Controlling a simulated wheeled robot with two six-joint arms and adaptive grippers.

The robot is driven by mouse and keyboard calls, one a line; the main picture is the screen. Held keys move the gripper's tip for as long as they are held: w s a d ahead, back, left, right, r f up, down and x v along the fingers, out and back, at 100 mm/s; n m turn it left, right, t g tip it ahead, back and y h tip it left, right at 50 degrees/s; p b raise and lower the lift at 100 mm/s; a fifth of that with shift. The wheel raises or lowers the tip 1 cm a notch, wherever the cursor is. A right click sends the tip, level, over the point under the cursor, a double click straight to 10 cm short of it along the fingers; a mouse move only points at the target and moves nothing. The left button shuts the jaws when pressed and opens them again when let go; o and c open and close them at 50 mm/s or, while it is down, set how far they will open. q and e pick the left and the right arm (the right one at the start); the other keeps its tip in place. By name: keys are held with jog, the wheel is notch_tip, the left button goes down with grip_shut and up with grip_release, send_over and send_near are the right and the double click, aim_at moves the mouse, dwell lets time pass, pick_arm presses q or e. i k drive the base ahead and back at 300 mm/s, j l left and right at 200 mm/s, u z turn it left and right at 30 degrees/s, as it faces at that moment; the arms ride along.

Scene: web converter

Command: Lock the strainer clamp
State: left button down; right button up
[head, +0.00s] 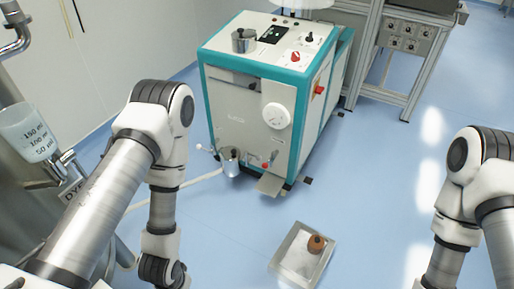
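I cannot tell for certain which part is the strainer clamp. Small metal fittings (66,163) show at the left, beside a label whose visible letters read "DYE", partly behind my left arm. A small metal pot-like fitting (231,162) with thin levers sits low on the front of the white and teal machine (232,118). Whether any clamp is open or locked is too small to see. My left arm comes in from the left and bends down to the bottom edge. My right arm is at the right edge. Neither gripper's fingers show.
A graduated translucent container (28,136) is at the left under a metal pipe (14,38). A metal tray (283,262) with a brown round object (316,243) lies on the blue floor. A metal-framed bench (404,45) stands back right. Floor between machine and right arm is clear.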

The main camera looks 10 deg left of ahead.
aim_at(259, 156)
jog(key=i+j+z, duration=0.6)
jog(key=i+j, duration=0.3)
